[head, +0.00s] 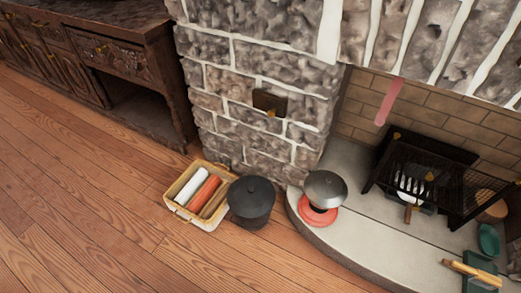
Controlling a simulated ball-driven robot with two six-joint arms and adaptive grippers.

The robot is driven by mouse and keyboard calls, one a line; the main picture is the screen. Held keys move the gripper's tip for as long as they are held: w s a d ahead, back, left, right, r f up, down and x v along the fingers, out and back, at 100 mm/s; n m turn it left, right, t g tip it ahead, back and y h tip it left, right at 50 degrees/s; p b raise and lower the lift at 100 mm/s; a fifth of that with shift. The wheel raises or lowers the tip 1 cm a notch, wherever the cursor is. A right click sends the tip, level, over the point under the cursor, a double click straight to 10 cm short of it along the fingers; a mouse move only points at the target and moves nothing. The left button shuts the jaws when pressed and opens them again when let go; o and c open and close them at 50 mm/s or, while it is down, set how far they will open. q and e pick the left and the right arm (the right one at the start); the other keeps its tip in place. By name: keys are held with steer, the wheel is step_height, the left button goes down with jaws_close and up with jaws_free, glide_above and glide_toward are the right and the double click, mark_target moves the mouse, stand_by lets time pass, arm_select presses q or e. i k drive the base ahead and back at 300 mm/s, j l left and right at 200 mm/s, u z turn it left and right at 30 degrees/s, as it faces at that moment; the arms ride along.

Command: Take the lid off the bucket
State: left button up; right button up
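A dark grey bucket (249,209) stands upright on the wooden floor, just in front of the stone fireplace wall. Its dark round lid (252,189) sits on top and covers the opening. A small knob shows in the middle of the lid. Neither of my grippers is in view.
A tray (178,212) with white and red rolls stands close to the bucket's left. A grey lidded pot (325,188) is on a red round piece (318,215) on the raised hearth (338,238) to the right. A black grate (425,170) is further right. Floor in front is clear.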

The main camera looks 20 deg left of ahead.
mark_target(249, 196)
steer(key=u, duration=0.7)
